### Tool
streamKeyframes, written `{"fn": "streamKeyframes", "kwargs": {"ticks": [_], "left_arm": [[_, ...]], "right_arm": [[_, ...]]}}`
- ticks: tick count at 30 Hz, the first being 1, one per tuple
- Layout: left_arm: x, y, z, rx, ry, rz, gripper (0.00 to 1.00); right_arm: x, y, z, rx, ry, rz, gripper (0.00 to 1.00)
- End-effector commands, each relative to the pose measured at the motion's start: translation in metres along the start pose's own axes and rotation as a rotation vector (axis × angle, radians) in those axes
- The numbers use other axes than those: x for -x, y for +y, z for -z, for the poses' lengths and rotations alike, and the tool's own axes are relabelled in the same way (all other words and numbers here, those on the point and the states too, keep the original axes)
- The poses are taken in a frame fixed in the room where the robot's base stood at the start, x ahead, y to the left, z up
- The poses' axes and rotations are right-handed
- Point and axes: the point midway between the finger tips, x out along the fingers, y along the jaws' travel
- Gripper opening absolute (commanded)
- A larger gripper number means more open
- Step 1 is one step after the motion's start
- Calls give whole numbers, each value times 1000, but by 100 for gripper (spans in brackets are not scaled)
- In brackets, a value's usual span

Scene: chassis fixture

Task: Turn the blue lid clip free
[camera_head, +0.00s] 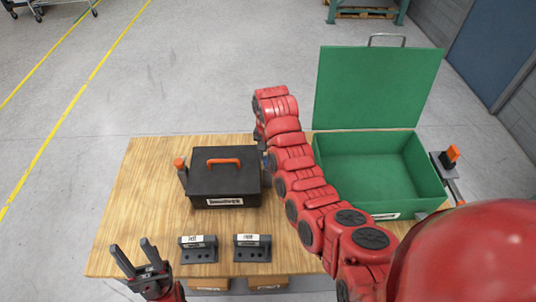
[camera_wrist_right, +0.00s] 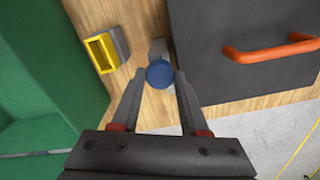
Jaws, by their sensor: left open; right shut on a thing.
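The blue lid clip (camera_wrist_right: 160,74) shows in the right wrist view as a round blue end on a grey body, beside the black box (camera_wrist_right: 215,60). My right gripper (camera_wrist_right: 159,77) has its fingers on either side of the clip and is shut on it. In the head view my right arm hides most of this; only a little blue of the clip (camera_head: 263,147) shows at the box's right side. The black box (camera_head: 225,186) stands with its lid down and an orange handle (camera_head: 224,161) on top. My left gripper (camera_head: 131,246) is open and empty at the table's front left.
An orange-topped clip (camera_head: 180,165) stands at the black box's left side. An open green case (camera_head: 375,170) is to the right. Two dark labelled blocks (camera_head: 198,249) (camera_head: 252,248) lie in front. A yellow-framed grey part (camera_wrist_right: 103,50) sits between case and box.

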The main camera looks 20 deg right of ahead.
Motion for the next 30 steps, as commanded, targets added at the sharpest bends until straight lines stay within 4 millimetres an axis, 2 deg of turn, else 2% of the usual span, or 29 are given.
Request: {"fn": "streamKeyframes", "kwargs": {"ticks": [12,30], "left_arm": [[-2,0,0,0,0,0,50],[-2,0,0,0,0,0,50]], "right_arm": [[-1,0,-1,-229,-3,-2,0],[-1,0,-1,-278,-3,-1,0]]}}
